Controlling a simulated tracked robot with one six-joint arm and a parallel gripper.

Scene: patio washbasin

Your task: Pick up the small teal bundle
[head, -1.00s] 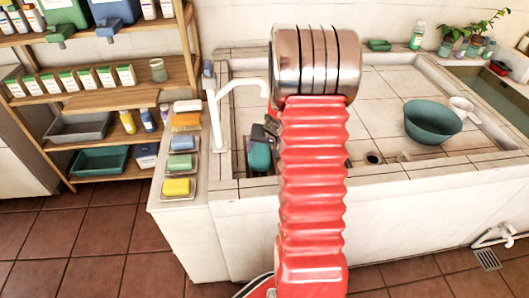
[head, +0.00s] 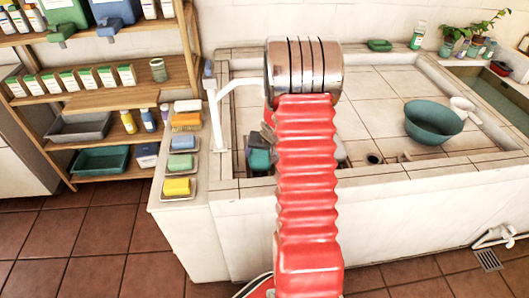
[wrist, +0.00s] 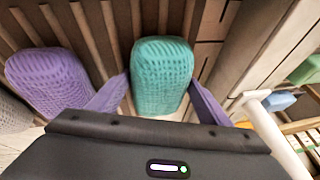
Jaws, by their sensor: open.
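The small teal bundle (wrist: 161,70) is a rounded, knit-textured block lying on wooden slats in the wrist view. My gripper (wrist: 158,88) is open, with one purple finger on each side of the teal bundle's near part. Narrow gaps seem to show between the fingers and the bundle; contact is hard to judge. In the head view the teal bundle (head: 259,160) shows just left of my red arm, inside the basin, partly covered by my gripper's grey parts.
A purple bundle (wrist: 48,82) lies left of the teal one. The white tap (head: 216,115) stands close to the left. Soaps and a brush line the ledge (head: 172,218).

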